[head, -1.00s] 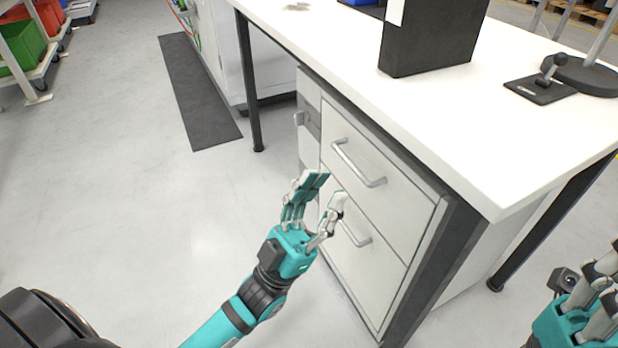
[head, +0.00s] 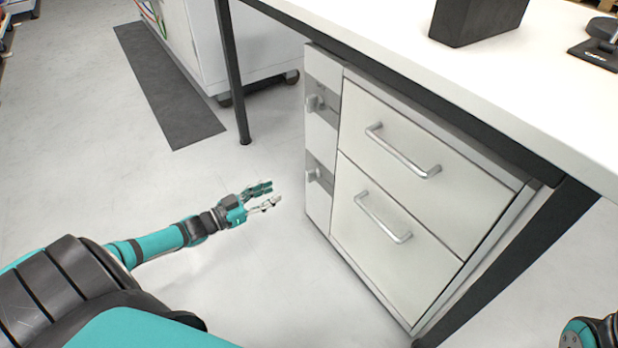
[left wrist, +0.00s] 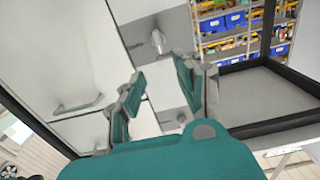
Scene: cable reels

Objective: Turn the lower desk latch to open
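The lower desk latch (head: 314,175) is a small grey knob on a grey plate, on the narrow strip left of the drawers. The upper latch (head: 314,103) sits above it on the same strip. My left gripper (head: 268,196) is open and empty, left of the lower latch and apart from it. In the left wrist view the left gripper (left wrist: 158,95) has its fingers spread, with a grey latch plate (left wrist: 172,118) partly hidden behind them. One latch knob (left wrist: 158,42) shows clearly there; I cannot tell which. Only part of my right arm shows at the bottom right; its fingers are out of view.
Two drawers with bar handles, the upper handle (head: 402,152) and the lower handle (head: 382,218), are right of the latches. The white desk top (head: 480,85) overhangs them. A black desk leg (head: 233,80) stands behind left.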

